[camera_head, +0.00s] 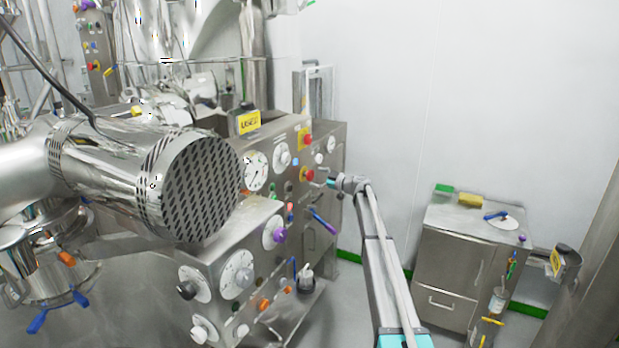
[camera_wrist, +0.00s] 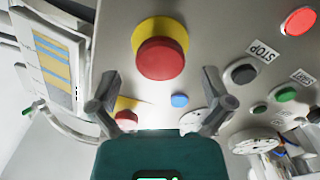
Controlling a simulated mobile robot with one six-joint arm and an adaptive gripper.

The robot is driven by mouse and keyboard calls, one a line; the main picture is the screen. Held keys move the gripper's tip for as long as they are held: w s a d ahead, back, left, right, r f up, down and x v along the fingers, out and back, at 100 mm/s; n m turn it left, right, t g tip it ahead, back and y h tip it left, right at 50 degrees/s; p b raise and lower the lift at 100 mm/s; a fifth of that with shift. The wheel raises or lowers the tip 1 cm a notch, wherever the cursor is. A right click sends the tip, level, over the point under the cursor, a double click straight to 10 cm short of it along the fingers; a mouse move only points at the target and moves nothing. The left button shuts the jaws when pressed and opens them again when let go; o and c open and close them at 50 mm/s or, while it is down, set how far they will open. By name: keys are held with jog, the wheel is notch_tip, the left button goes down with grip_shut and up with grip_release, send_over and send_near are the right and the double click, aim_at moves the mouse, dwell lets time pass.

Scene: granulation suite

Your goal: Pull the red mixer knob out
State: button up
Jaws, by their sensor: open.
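Two red knobs show on the steel control panel. The lower red knob (camera_head: 308,175) is the one nearest my gripper (camera_head: 330,183) in the head view. In the wrist view, a large round red knob (camera_wrist: 161,60) on a yellow collar stands ahead of my gripper (camera_wrist: 161,77). My gripper is open, with one finger to each side and the knob ahead of the gap; I see no contact. The upper red knob (camera_head: 305,140) sits on a yellow plate. A second red knob (camera_wrist: 126,118) shows behind the left finger, partly hidden. Which one is the mixer knob is not labelled.
A blue button (camera_wrist: 179,100), a red button (camera_wrist: 300,20) and dark and green buttons lie close by.

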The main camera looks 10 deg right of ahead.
jog(key=shift+x, duration=1.45)
